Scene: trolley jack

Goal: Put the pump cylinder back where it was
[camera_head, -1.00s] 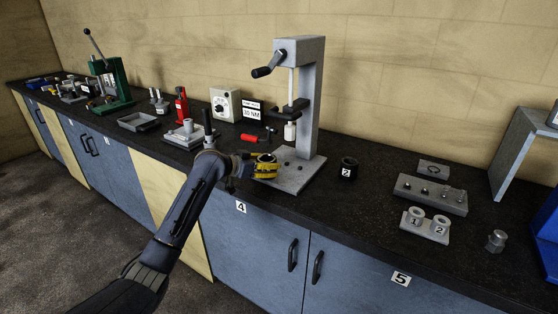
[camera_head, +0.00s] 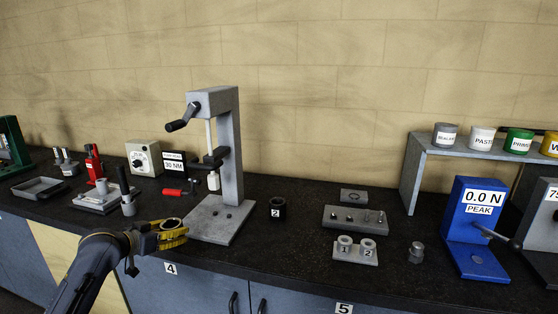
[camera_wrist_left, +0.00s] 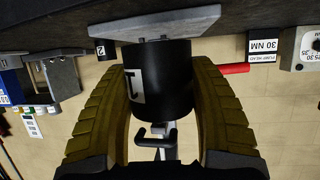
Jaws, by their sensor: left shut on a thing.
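My left gripper (camera_head: 172,234) is shut on a black pump cylinder (camera_wrist_left: 160,80) with a white label, only partly readable. In the head view the cylinder's open top (camera_head: 172,223) shows between the yellow fingers, which hide most of its body. They are at the bench's front edge, just left of and in front of the grey press's base plate (camera_head: 228,234). A second black cylinder (camera_head: 277,208), labelled 2, stands upright on the bench right of the press. My right gripper is not in view.
The grey press (camera_head: 230,150) has a crank and a small white part under its ram. Left of it are a red-handled tool (camera_head: 175,192) and a grey plate with posts (camera_head: 103,199).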

